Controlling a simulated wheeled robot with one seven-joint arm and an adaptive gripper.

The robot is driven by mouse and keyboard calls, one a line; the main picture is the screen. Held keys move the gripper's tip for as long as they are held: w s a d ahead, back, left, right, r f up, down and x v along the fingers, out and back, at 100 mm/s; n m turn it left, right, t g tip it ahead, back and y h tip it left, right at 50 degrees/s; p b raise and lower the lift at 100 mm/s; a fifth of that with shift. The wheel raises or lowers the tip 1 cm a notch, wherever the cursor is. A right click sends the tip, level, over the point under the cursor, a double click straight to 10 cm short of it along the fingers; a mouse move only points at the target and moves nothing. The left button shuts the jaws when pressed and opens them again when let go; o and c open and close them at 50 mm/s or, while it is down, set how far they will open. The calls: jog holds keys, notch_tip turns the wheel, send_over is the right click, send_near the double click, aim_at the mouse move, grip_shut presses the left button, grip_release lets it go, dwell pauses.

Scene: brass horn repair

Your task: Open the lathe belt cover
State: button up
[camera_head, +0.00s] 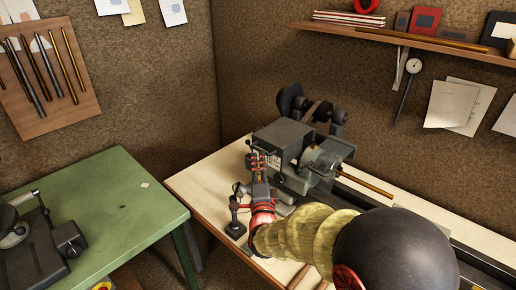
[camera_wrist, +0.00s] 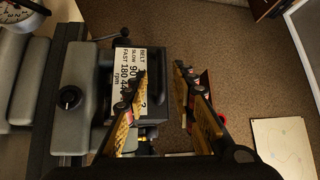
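The lathe (camera_head: 315,160) stands on the pale bench in the corner. Its grey box-like headstock cover (camera_head: 283,136) looks closed, with a belt and dark pulleys (camera_head: 318,110) exposed behind it. In the wrist view, a white label (camera_wrist: 125,75) reading BELT, SLOW, FAST and rpm is on the lathe's end, near a black knob (camera_wrist: 70,98). My gripper (camera_head: 258,160) is at the headstock's left end. In the wrist view its two fingers (camera_wrist: 160,72) are apart with nothing held between them. The left finger overlaps the label; I cannot tell whether it touches.
A small lever with a dark ball (camera_wrist: 122,38) sticks out near the label. A green table (camera_head: 130,200) with a dark machine stands at left. A wooden shelf (camera_head: 430,42) and a hanging dial gauge (camera_head: 413,66) are on the wall.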

aim_at(258, 150)
jog(key=w, duration=0.4)
jog(key=w+r, duration=0.1)
jog(key=w, duration=0.2)
jog(key=shift+w, duration=0.1)
jog(key=shift+c, duration=0.4)
grip_shut()
dwell(0.4)
